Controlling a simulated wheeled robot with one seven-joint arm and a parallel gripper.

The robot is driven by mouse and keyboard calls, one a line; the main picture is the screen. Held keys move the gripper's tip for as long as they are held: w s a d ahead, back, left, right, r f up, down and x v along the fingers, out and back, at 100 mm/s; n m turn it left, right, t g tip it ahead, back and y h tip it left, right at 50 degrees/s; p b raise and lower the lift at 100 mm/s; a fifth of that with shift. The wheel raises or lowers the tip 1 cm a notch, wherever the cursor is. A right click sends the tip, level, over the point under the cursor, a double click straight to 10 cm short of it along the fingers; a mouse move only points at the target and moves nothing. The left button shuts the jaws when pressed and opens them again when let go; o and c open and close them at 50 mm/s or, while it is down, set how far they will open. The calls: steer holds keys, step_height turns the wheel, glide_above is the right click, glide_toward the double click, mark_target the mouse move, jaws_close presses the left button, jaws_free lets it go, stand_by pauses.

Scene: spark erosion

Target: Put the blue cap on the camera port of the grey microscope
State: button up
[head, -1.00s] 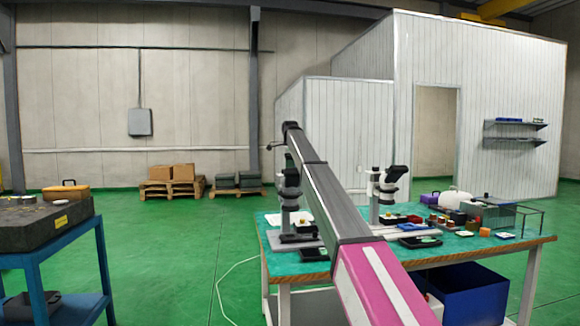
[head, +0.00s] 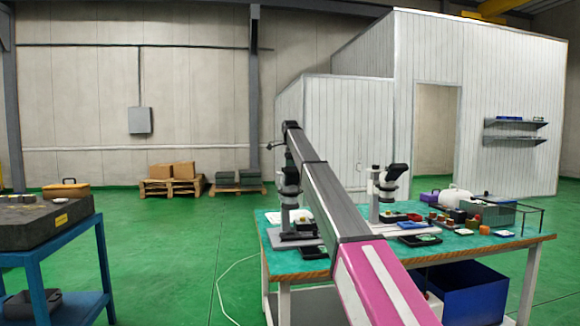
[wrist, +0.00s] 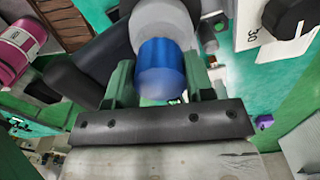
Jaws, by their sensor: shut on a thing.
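The blue cap (wrist: 160,70) is between the two green fingers of my gripper (wrist: 163,88) in the wrist view, and my gripper is shut on it. The far end of the cap meets or overlaps a pale grey round part (wrist: 163,22), seemingly of a microscope. I cannot tell whether the cap is seated on it or only in front of it. In the head view a microscope with a grey base (head: 297,241) stands at the table's left end, partly behind my arm. A second, pale microscope (head: 388,190) with black eyepieces stands to the right. My gripper is not clearly distinguishable there.
The green-topped table (head: 470,244) holds a black tray (head: 417,240), small coloured blocks and a clear box (head: 515,215) on its right. A blue bin (head: 465,292) is underneath. A blue cart (head: 40,262) stands at the left. Open green floor lies between.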

steer(key=shift+f, duration=0.25)
steer(key=o, duration=1.4)
steer(key=shift+r, duration=3.55)
